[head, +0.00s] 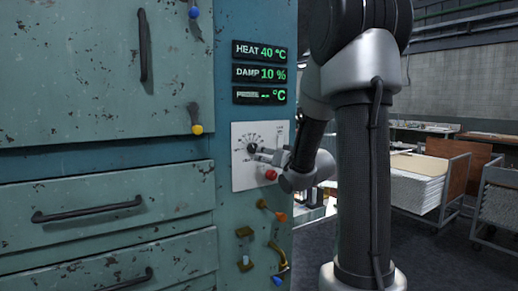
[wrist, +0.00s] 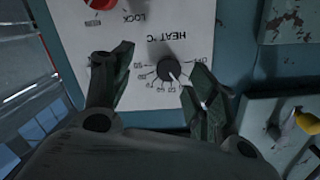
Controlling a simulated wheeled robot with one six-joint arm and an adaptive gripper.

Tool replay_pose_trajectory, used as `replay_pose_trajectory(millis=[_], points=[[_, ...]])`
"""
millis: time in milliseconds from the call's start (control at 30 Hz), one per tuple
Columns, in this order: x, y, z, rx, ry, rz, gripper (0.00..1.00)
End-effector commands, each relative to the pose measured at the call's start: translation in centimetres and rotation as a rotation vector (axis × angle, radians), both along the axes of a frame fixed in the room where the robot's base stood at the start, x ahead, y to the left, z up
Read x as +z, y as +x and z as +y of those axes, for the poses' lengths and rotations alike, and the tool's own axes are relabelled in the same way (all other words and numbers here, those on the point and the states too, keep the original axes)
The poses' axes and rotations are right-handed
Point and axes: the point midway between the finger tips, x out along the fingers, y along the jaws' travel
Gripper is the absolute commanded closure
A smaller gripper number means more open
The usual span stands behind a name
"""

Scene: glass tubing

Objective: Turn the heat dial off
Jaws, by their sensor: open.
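The heat dial (wrist: 172,68) is a round black knob with a pale pointer line, on a white plate (wrist: 78,28) marked "HEAT °C"; the lettering is upside down in the wrist view. The pointer slants down and right in that view, away from the "OFF" mark at the right. In the head view the dial (head: 252,148) is partly visible left of my gripper (head: 270,155). My gripper (wrist: 157,70) is open, its fingers on either side of the dial. The right finger is closer to it; contact cannot be told.
A display (head: 260,51) reads HEAT 40 °C above the plate. A red knob (wrist: 100,3) marked "LOCK" is on the same plate; it shows below the dial in the head view (head: 271,174). An orange-tipped lever (head: 276,214) sticks out below. Drawers with handles (head: 88,208) lie left.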

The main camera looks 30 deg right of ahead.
Motion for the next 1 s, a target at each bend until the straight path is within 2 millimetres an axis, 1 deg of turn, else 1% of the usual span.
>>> replay_pose_trajectory(millis=[33,133,267,500,633,767,967,1000], points=[[1.0,0.1,0.4,0.014,0.022,-0.040,0.42],[2.1,0.4,0.7,0.027,0.061,-0.089,0.42],[2.1,1.8,0.8,0.028,0.073,-0.087,0.42],[2.0,5.9,0.9,0.026,0.072,-0.085,0.42],[2.1,7.3,1.0,0.026,0.071,-0.085,0.42],[2.1,7.9,1.0,0.025,0.071,-0.086,0.42],[2.1,7.9,1.0,0.024,0.071,-0.085,0.42],[2.1,7.9,1.0,0.024,0.071,-0.085,0.45]])
